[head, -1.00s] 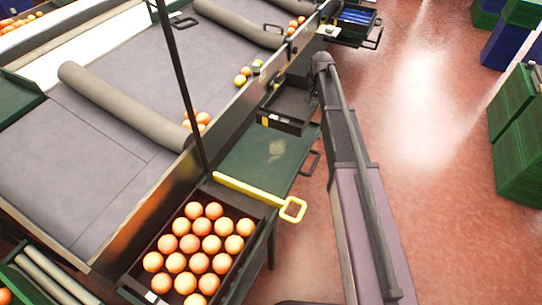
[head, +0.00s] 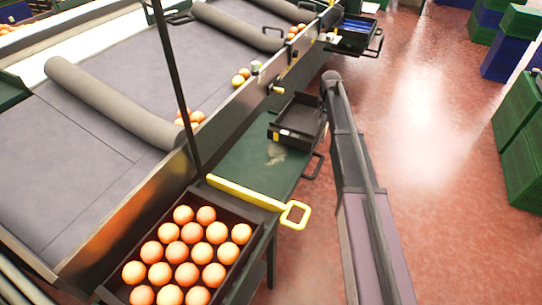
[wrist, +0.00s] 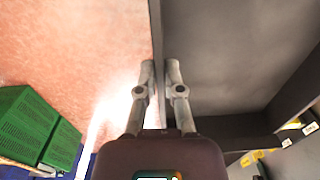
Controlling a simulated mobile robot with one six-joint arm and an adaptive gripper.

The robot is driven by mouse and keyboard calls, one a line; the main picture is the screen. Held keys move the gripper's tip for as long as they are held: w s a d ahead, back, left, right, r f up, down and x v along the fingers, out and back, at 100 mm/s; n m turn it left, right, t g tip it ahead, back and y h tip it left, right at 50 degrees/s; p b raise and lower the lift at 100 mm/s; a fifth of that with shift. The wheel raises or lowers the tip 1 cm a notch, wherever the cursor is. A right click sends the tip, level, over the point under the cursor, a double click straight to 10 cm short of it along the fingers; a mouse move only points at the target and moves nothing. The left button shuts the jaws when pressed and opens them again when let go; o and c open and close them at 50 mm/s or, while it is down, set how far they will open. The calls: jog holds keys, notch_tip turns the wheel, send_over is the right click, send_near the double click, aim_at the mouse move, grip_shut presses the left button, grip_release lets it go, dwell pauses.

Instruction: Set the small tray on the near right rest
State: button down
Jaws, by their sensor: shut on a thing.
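The small tray (head: 312,112) is dark and empty, with a pale label on its near side. In the head view it is at the far end of a green rest (head: 240,165) beside the belt; I cannot tell whether it touches that surface. In the wrist view my gripper (wrist: 161,72) has its two fingers on either side of the tray's thin wall, with the tray's grey floor (wrist: 235,50) to the right. In the head view my arm hides the fingers.
A yellow bar with a loop handle (head: 250,194) crosses the green rest's near end. The belt's metal side wall (head: 150,205) runs along the left. Green crates (head: 520,165) stand right; the red floor between is clear.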

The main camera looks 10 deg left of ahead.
dwell(0.4)
jog(key=b, duration=0.2)
send_over(299, 161)
jog(key=shift+f, duration=0.75)
jog(key=shift+f+b, duration=1.5)
jog(key=shift+f, duration=0.3)
jog(key=shift+f, duration=0.1)
jog(key=c, duration=0.8)
grip_release()
